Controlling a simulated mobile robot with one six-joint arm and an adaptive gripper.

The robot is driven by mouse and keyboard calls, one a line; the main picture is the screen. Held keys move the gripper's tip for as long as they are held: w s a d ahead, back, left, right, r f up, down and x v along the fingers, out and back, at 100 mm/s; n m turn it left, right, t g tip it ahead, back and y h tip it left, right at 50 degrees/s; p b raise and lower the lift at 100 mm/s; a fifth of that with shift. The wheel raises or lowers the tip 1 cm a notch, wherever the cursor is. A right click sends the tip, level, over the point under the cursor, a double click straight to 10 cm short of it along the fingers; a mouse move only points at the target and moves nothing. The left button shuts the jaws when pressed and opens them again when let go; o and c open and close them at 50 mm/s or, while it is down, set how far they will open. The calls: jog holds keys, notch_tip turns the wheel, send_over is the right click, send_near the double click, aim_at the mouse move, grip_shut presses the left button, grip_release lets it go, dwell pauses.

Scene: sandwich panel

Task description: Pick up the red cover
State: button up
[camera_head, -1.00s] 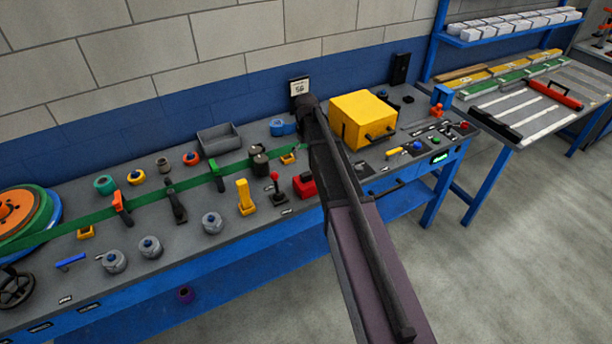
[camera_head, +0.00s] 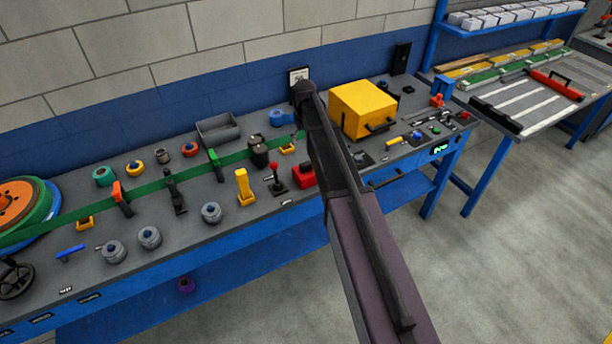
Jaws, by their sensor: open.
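A red block-like piece (camera_head: 303,174) sits on the grey bench top, partly hidden behind my arm. A longer red piece with a dark handle (camera_head: 557,86) lies on the separate table at the right. I cannot tell for certain which of them is the red cover. My dark arm reaches from the bottom of the picture up across the bench, its far end in front of the blue wall band. My gripper's fingers cannot be made out; they are out of sight or hidden by the arm.
The blue-framed bench (camera_head: 240,224) holds a yellow box (camera_head: 363,109), a yellow upright handle (camera_head: 244,187), a red-knobbed lever (camera_head: 277,180), a grey tray (camera_head: 218,129), toggle clamps and spools. A green strap (camera_head: 148,188) crosses it. Clear floor lies in front of the right table.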

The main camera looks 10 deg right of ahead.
aim_at(306, 164)
jog(key=shift+f+b, duration=3.15)
jog(key=shift+f, duration=0.3)
jog(key=shift+s+d+f+b, duration=0.15)
jog(key=shift+f+b, duration=2.45)
jog(key=c, duration=1.2)
